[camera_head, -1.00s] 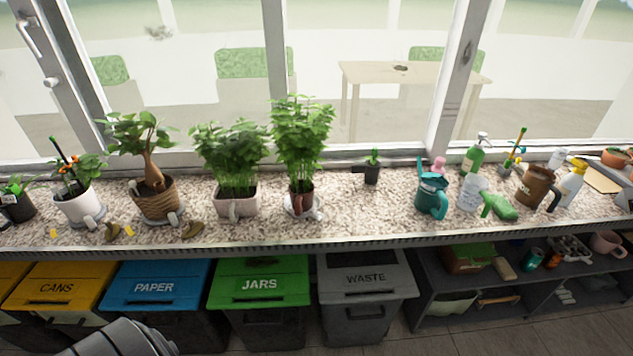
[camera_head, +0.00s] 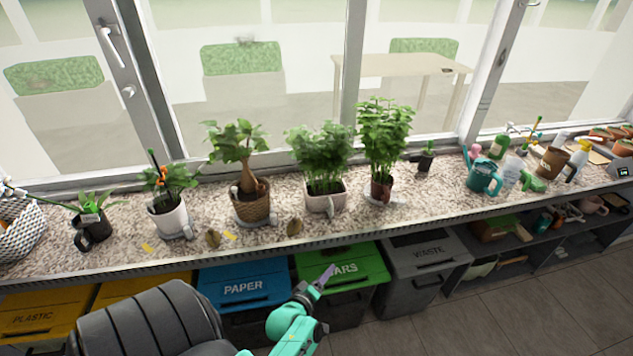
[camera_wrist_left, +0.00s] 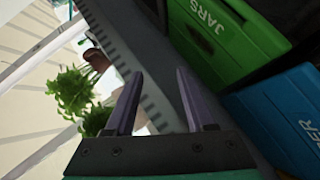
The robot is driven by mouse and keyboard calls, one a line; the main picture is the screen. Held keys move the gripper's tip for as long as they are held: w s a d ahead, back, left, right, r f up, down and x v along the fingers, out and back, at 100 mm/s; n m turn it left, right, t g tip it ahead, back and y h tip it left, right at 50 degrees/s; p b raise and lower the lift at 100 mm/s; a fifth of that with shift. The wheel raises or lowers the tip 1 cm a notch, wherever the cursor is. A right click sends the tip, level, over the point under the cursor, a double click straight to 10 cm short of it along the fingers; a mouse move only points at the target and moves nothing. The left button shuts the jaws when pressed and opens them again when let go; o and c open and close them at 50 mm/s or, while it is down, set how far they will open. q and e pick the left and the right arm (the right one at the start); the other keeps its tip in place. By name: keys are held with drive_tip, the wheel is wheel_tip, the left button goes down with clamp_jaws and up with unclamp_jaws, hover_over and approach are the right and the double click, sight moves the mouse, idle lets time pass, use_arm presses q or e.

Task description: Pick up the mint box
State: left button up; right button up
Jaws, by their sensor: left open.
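The mint box looks to be the pale pinkish rectangular planter (camera_head: 325,203) with a bushy green plant, upright on the speckled counter among other potted plants. My left gripper (camera_head: 326,275) is below and in front of the counter edge, over the green JARS bin, apart from the planter. In the left wrist view its two dark purple fingers (camera_wrist_left: 158,75) are spread with nothing between them. Green foliage (camera_wrist_left: 97,120) shows beyond the left finger there; the planter itself is mostly hidden in that view. My right gripper is not in view.
A tall plant in a brown pot (camera_head: 381,188) stands close right of the planter, and a wicker-pot plant (camera_head: 251,206) stands left. The JARS bin (camera_head: 368,265) and PAPER bin (camera_head: 228,290) stand below.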

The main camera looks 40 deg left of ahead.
sight(327, 199)
use_arm(q)
drive_tip(key=w+a+r+n+t+y, duration=0.1)
drive_tip(key=a+r+n+t+y, duration=0.3)
drive_tip(key=r, duration=0.7)
drive_tip(key=w+a+b, duration=0.2)
drive_tip(key=w, duration=0.2)
drive_tip(key=w+a+g+b, duration=0.1)
drive_tip(key=w+a+b, duration=0.2)
drive_tip(key=w, duration=0.1)
drive_tip(key=w+a+n+g+b, duration=0.1)
drive_tip(key=w+a+b, duration=0.1)
drive_tip(key=w, duration=0.3)
drive_tip(key=shift+w+a+h+b, duration=0.1)
drive_tip(key=shift+a+h+b, duration=0.2)
drive_tip(key=shift+a+h, duration=0.1)
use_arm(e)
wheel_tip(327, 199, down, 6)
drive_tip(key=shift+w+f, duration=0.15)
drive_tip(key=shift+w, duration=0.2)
use_arm(q)
drive_tip(key=shift+r, duration=0.1)
clamp_jaws()
drive_tip(key=shift+r, duration=0.1)
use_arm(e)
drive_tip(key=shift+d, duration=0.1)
